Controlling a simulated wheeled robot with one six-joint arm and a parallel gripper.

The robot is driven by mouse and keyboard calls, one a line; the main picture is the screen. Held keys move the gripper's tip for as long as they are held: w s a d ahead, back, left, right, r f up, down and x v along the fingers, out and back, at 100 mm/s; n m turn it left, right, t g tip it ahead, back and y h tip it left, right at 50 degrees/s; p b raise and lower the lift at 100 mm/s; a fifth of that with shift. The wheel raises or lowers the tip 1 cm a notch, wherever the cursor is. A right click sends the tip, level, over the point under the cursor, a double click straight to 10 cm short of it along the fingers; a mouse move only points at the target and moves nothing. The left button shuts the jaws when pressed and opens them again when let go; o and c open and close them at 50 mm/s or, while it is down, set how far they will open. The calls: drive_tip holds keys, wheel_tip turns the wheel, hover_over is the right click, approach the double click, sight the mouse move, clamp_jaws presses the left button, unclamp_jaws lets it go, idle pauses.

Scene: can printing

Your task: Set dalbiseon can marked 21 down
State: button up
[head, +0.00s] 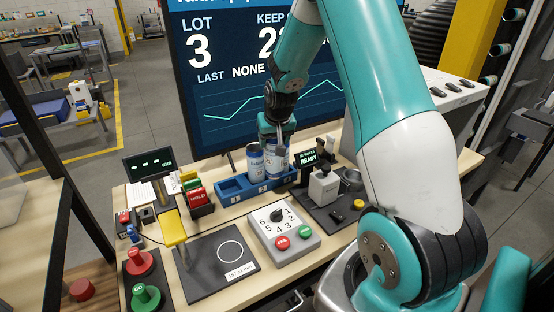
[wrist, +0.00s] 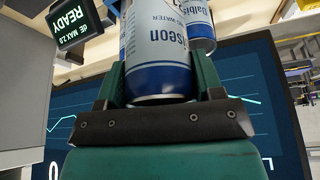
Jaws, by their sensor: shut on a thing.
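My gripper (head: 274,139) is shut on a blue and white can (head: 277,162) above or in the right part of a blue rack (head: 235,188). I cannot tell whether the can touches the rack's bottom. In the wrist view the held can (wrist: 160,50) fills the space between the fingers, with part of the word "dalbiseon" showing; no number 21 is legible. A second blue and white can (head: 256,161) stands in the rack just left of the held one. It also shows behind the held can in the wrist view (wrist: 201,22).
Left of the rack is a red HOLD block (head: 199,195). Right of it are a READY display (head: 308,158) and a grey device (head: 323,185). In front are a dial box (head: 283,227) and a black pad with a white circle (head: 215,266). A large screen (head: 235,100) stands behind.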

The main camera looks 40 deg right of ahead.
sight(274, 163)
wheel_tip(274, 163, down, 9)
drive_tip(key=shift+p, duration=1)
drive_tip(key=o, duration=0.7)
drive_tip(key=shift+f, duration=0.15)
drive_tip(key=shift+c, duration=0.2)
drive_tip(key=o, duration=0.4)
drive_tip(key=shift+o, duration=0.2)
drive_tip(key=shift+r, duration=0.2)
